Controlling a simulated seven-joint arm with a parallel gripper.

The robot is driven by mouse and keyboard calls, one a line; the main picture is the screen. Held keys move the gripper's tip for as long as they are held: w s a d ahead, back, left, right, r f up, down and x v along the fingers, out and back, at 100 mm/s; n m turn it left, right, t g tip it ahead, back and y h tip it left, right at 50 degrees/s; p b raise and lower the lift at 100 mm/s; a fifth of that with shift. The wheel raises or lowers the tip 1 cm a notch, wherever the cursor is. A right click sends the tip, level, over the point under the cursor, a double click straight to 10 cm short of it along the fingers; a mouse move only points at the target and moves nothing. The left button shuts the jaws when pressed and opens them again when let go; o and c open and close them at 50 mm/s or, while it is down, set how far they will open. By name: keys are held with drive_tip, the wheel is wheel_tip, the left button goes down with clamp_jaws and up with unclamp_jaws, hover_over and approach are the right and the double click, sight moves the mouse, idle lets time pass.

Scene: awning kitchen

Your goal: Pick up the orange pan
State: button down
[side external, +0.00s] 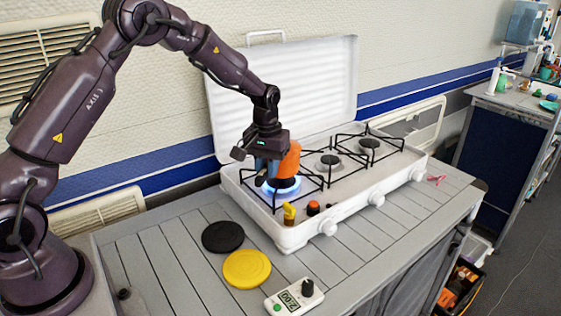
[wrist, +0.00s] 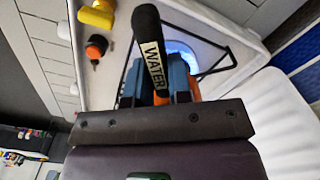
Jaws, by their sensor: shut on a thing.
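The orange pan (side external: 291,160) is at the near left burner of the white stove in the side view, partly hidden behind my gripper (side external: 267,168). Its black handle (wrist: 149,40), labelled WATER, shows in the wrist view, with a little orange (wrist: 194,88) beside the fingers. My gripper's blue fingers (wrist: 156,78) are shut on the handle, one on each side. A blue flame (side external: 283,187) burns below the pan. Whether the pan touches the burner grate is not clear.
The white stove (side external: 310,233) has black grates, front knobs and a raised lid (side external: 300,85) behind. Black (side external: 223,237) and yellow (side external: 247,269) discs and a timer (side external: 294,297) lie on the counter in front. Yellow (side external: 289,213) and orange-black (side external: 313,208) items sit at the stove's front edge.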

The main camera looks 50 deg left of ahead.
drive_tip(key=shift+r, duration=2.65)
